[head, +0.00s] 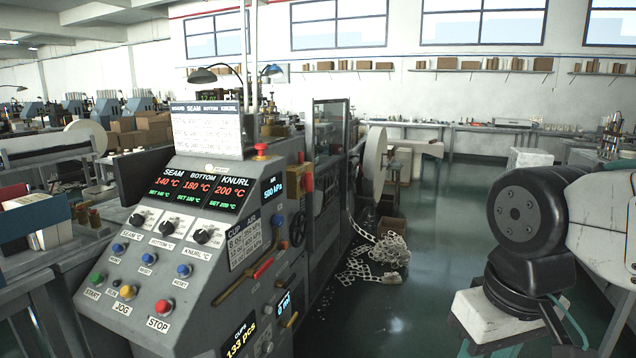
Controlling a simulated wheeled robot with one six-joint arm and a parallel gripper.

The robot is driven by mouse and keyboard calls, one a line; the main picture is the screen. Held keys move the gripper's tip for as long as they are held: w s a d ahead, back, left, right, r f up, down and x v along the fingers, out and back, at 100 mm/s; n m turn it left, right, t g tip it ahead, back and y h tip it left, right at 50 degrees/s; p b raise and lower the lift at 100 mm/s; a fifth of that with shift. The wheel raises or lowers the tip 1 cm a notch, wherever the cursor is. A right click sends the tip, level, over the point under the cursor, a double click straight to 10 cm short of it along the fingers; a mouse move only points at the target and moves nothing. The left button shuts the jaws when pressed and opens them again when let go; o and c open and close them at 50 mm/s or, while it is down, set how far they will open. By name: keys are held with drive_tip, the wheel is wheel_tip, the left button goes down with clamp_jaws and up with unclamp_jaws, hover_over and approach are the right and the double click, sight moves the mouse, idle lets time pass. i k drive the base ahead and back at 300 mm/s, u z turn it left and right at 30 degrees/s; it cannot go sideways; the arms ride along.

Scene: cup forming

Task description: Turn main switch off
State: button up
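The grey control console (190,270) of the cup machine stands at the left and centre. No label reading main switch is legible, so I cannot tell which control it is. A red upright handle (307,178) sits on the machine's side behind the console. A lever with a red grip (262,268) runs along the console's right side, near a dark handwheel (298,228). A red mushroom button (261,150) is on top. The temperature displays (200,188) are lit, reading 140, 180 and 200 °C. Parts of my arm show at the right, apart from the console; my gripper is not in view.
A paper reel (374,160) stands behind the machine. Scrap paper web (380,252) lies piled on the floor beside it, near a cardboard box (391,226). The green floor (430,270) between the machine and my arm is mostly clear. A workbench (490,129) lines the back wall.

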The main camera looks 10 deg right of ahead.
sight(307, 182)
drive_tip(key=z, duration=0.25)
drive_tip(key=i, duration=1.15)
drive_tip(key=u, duration=0.35)
